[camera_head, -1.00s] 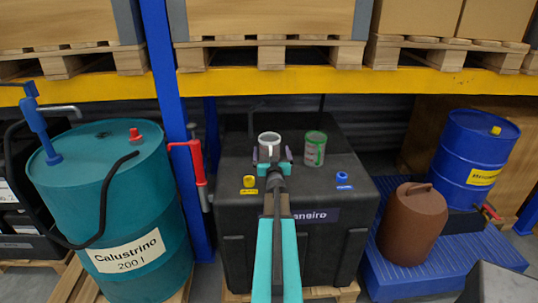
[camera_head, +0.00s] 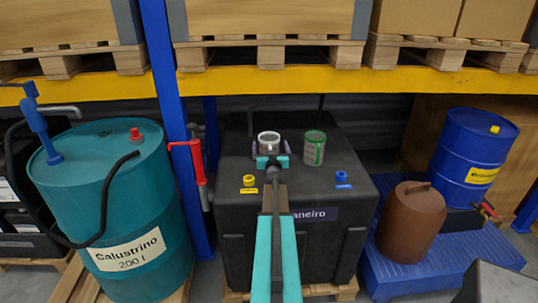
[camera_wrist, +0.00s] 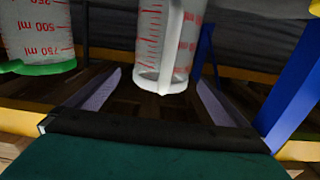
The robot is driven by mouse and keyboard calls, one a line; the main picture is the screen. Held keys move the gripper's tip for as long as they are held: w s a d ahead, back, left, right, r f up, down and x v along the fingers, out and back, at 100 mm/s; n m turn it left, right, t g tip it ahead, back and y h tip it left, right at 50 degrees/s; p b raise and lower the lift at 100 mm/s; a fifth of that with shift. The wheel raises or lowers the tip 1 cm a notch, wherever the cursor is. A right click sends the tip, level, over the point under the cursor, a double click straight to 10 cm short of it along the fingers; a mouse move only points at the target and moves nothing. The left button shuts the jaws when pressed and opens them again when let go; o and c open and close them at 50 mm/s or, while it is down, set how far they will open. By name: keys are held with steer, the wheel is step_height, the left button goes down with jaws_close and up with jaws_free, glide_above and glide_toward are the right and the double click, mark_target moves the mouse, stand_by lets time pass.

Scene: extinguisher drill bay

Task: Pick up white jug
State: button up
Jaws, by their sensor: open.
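The white jug (camera_head: 269,137) stands upright on the black tank (camera_head: 240,178) in the head view. It is clear-sided with a white handle and red markings, and it shows upside down in the wrist view (camera_wrist: 163,40). My gripper (camera_head: 270,149) is open, with its purple fingers at the near side of the jug, one to the left and one to the right. In the wrist view the gripper (camera_wrist: 159,78) has the jug centred between its fingers, with gaps on both sides. I cannot tell how deep the jug sits between them.
A green-marked measuring jug (camera_head: 314,148) stands close on the right. A yellow shelf beam (camera_head: 300,80) runs above, and a blue post (camera_head: 175,90) and teal drum (camera_head: 110,200) stand left.

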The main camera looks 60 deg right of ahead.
steer(key=shift+w+d, duration=0.1)
steer(key=shift+d, duration=0.05)
steer(key=shift+p+x, duration=1.45)
steer(key=shift+x, duration=1)
steer(key=shift+f, duration=0.15)
steer(key=shift+c, duration=0.3)
steer(key=shift+w, duration=0.1)
steer(key=c, duration=1.5)
steer(key=s+a+r, duration=0.1)
steer(key=s+a, duration=0.1)
steer(key=s, duration=0.2)
steer(key=s+a+r+b, duration=0.1)
steer(key=s+a+r, duration=0.1)
steer(key=s, duration=0.3)
steer(key=s+a+r+b, duration=0.1)
steer(key=s+a+r, duration=0.1)
steer(key=s, duration=0.3)
steer(key=shift+s+a, duration=0.25)
steer(key=shift+a, duration=0.3)
